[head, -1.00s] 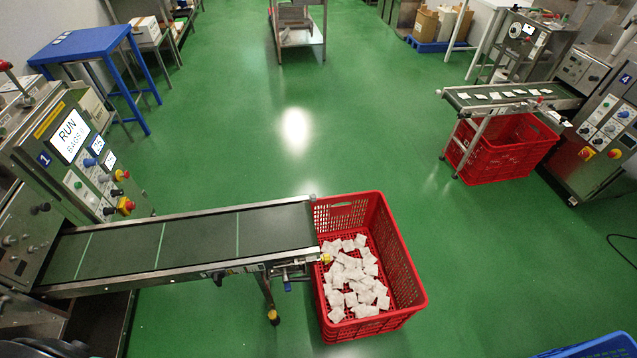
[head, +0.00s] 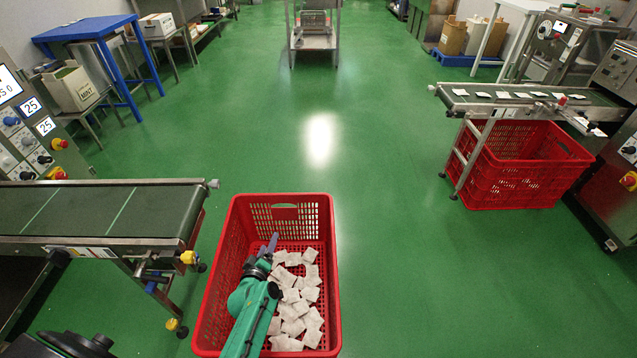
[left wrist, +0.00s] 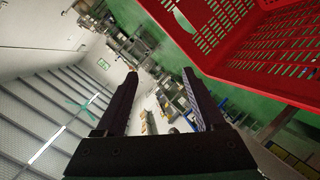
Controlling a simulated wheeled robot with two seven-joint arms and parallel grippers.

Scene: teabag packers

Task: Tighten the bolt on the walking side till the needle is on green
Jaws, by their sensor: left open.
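The near conveyor (head: 100,209) stands at the left of the head view, with its discharge end toward the red crate. At its near end corner is a yellow fitting (head: 188,257), with a metal bracket and small blue-tipped part (head: 151,285) below. A small pale scale plate (head: 85,252) sits on the near side rail. The needle and its green zone are too small to make out. My left gripper (head: 270,243) is over the red crate, apart from the conveyor. In the left wrist view its two dark fingers (left wrist: 162,85) are spread with nothing between them. My right gripper is out of view.
The red crate (head: 327,262) holds several white teabags (head: 300,300) under my left arm. A control panel (head: 30,135) stands at the left. A second conveyor (head: 530,93) with red crates (head: 520,175) is at the right. The green floor between is clear.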

